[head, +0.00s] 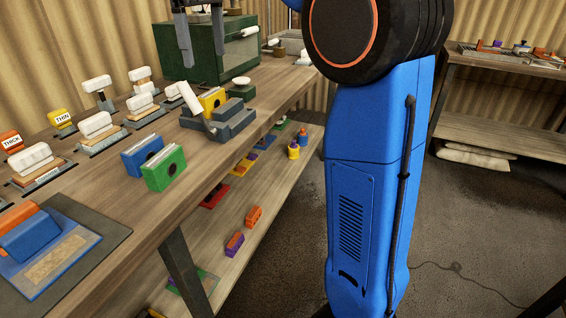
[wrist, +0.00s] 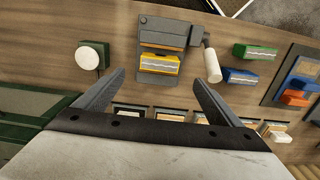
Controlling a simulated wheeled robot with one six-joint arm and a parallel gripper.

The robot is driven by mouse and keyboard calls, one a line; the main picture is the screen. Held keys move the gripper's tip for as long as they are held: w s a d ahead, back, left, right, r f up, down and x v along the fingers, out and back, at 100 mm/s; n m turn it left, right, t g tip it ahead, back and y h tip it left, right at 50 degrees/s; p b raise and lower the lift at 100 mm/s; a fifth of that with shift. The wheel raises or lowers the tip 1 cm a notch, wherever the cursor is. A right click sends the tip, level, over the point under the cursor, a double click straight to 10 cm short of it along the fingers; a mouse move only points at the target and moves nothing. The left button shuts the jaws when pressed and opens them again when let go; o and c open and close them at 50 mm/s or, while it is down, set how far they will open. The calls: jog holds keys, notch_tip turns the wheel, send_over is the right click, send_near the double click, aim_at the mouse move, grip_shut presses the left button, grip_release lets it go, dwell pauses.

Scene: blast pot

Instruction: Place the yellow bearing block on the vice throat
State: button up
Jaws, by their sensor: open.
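The yellow bearing block (head: 211,100) sits at the grey vice (head: 236,122) on the bench, with grey vice parts on both sides of it. In the wrist view the yellow block (wrist: 159,65) lies lengthwise beside the larger grey body of the vice (wrist: 166,32); a grey strip shows along its near side. I cannot tell how deep it sits. The vice's white-ended lever (wrist: 212,65) is beside it. My gripper (head: 203,60) is open and empty, raised above the bench; in the wrist view its fingers (wrist: 158,80) stand apart on either side of the block's line.
Green (head: 165,168) and blue (head: 143,155) blocks stand nearer on the bench. Several white-topped tools line the back edge. A green cabinet (head: 200,50) stands behind, and a round white-topped item (wrist: 92,56) is left of the vice. A lower shelf holds coloured parts.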

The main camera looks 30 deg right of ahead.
jog(key=s+d+f+m+t, duration=0.2)
jog(key=s+d+f+m, duration=0.1)
jog(key=s+f, duration=1.2)
jog(key=s+d+f+m+t, duration=0.2)
jog(key=s+d+f+m, duration=0.2)
jog(key=s+f, duration=1.1)
jog(key=s, duration=0.3)
jog(key=shift+f+t, duration=0.2)
jog(key=shift+t, duration=0.2)
